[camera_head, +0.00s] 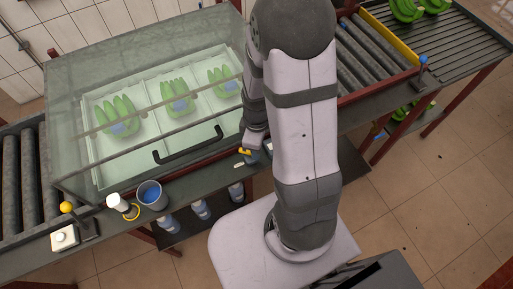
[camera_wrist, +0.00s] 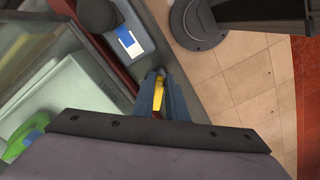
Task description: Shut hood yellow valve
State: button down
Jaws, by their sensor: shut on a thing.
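The yellow valve (camera_wrist: 158,95) shows as a small yellow handle between the blue fingers of my gripper (camera_wrist: 161,84) in the wrist view. My gripper is shut on it. In the head view the yellow valve (camera_head: 245,152) sits at the bench's front edge, just right of the hood's black handle, and my arm partly covers that spot. The valve's body is mostly hidden, so its exact angle is unclear. The clear hood (camera_head: 150,62) is down over white trays with green banana bunches (camera_head: 178,98).
Roller conveyors (camera_head: 375,55) flank the bench. Blue-capped bottles (camera_head: 201,209) stand on a lower shelf.

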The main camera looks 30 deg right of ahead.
jog(key=shift+w+n, duration=0.1)
jog(key=shift+n, duration=0.2)
jog(key=c, duration=1.8)
grip_release()
jog(key=shift+o, duration=0.2)
jog(key=shift+r, duration=0.1)
jog(key=shift+r+b, duration=0.4)
jog(key=shift+r, duration=3.2)
